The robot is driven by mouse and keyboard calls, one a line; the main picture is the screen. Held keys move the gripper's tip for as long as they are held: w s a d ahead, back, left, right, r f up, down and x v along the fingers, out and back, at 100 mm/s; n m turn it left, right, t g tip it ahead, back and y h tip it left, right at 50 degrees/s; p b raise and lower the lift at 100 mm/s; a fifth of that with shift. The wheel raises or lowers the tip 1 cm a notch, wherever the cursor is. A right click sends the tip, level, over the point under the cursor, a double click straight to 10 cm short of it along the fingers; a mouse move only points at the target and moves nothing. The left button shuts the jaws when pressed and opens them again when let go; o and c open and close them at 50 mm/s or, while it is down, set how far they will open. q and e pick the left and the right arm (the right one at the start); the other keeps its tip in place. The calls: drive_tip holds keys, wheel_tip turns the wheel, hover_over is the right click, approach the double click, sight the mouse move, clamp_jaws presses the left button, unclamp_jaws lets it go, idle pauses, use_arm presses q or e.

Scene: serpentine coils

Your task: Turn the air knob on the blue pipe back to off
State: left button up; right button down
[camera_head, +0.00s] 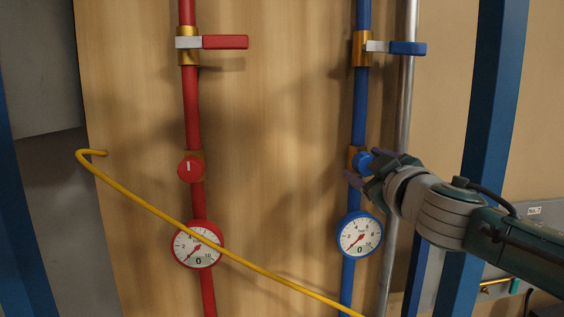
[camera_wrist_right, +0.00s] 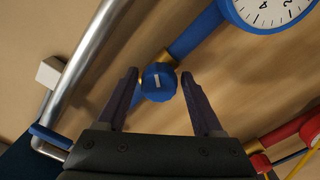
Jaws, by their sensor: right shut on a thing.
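The blue pipe (camera_head: 360,100) runs upright on the wooden panel. Its round blue air knob (camera_head: 362,161) sits above the blue pipe's gauge, partly covered by my right gripper in the head view. In the right wrist view the knob (camera_wrist_right: 159,90) shows a short white mark on its face. My right gripper (camera_head: 360,166) has come in from the right and is shut on the knob, one finger on each side (camera_wrist_right: 159,76). The blue pipe's gauge (camera_head: 351,238) has its red needle pointing to the lower left. My left gripper is not in view.
A red pipe (camera_head: 193,110) with its own red knob (camera_head: 190,168) and gauge (camera_head: 188,252) stands to the left. A blue lever (camera_head: 408,48) sticks out right, above the knob. A grey metal pipe (camera_head: 405,100) runs close by. A yellow hose (camera_head: 135,197) crosses the lower panel.

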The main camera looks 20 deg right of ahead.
drive_tip(key=n, duration=1.7)
drive_tip(key=shift+r+n+p, duration=0.1)
drive_tip(key=shift+n+p, duration=0.2)
drive_tip(key=shift+p, duration=0.05)
drive_tip(key=shift+n, duration=0.4)
drive_tip(key=shift+n+p, duration=0.3)
drive_tip(key=shift+n, duration=1.3)
unclamp_jaws()
drive_tip(key=shift+a, duration=0.1)
